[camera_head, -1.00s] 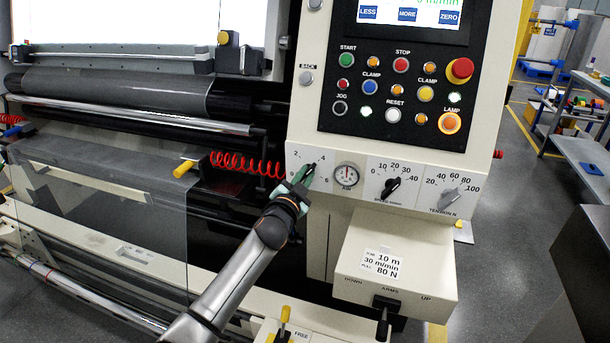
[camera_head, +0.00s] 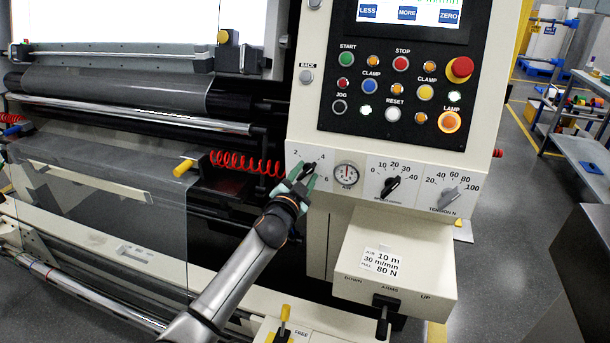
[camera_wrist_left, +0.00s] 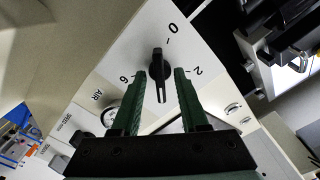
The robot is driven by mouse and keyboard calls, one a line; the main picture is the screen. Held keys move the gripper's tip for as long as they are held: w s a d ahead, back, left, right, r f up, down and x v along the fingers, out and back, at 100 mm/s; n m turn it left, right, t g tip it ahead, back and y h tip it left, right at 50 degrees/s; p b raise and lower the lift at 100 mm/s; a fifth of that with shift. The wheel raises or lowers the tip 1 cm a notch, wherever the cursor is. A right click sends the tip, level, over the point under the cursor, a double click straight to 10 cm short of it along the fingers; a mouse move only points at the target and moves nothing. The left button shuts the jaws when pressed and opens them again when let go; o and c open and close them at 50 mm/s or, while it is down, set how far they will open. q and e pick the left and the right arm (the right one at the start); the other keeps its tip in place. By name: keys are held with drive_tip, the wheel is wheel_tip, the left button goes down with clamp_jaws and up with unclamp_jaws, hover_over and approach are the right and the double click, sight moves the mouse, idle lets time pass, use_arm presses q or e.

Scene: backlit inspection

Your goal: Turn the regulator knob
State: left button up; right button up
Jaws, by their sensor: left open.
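The regulator knob (camera_wrist_left: 157,64) is a black pointer knob on a white plate with a 0-2-4-6 scale. In the head view the knob (camera_head: 309,167) sits left of the air gauge, partly hidden by my gripper. My left gripper (camera_head: 303,174) is open at the knob, its dark green fingers pointing at the panel. In the left wrist view the gripper (camera_wrist_left: 159,72) has one finger on each side of the knob, with a visible gap on both sides. The knob's light mark points down between the fingers. My right gripper is in neither view.
The air gauge (camera_head: 346,175), speed knob (camera_head: 391,187) and tension knob (camera_head: 447,198) line the same strip to the right. A button panel (camera_head: 400,90) is above. A red coiled hose (camera_head: 245,163) hangs to the left. A cream box (camera_head: 395,258) juts out below right.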

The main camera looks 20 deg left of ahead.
use_arm(q)
drive_tip(key=shift+s, duration=0.6)
drive_tip(key=s, duration=1.1)
drive_tip(key=shift+s+a+p, duration=0.15)
drive_tip(key=shift+a+p, duration=0.1)
drive_tip(key=shift+p, duration=0.15)
drive_tip(key=s+d+f+n+g+p, duration=0.2)
drive_tip(key=s+f+n+g, duration=0.15)
drive_tip(key=s+f, duration=0.95)
drive_tip(key=s+d+f+n+g+h+p, duration=0.1)
drive_tip(key=s+f+g, duration=0.1)
drive_tip(key=s+f, duration=0.4)
drive_tip(key=s+d+f+n+g+p, duration=0.1)
drive_tip(key=s+f+n+g, duration=0.1)
drive_tip(key=s+f, duration=0.4)
drive_tip(key=s+g, duration=0.1)
drive_tip(key=s, duration=0.4)
drive_tip(key=shift+h, duration=0.4)
drive_tip(key=shift+s+f, duration=0.1)
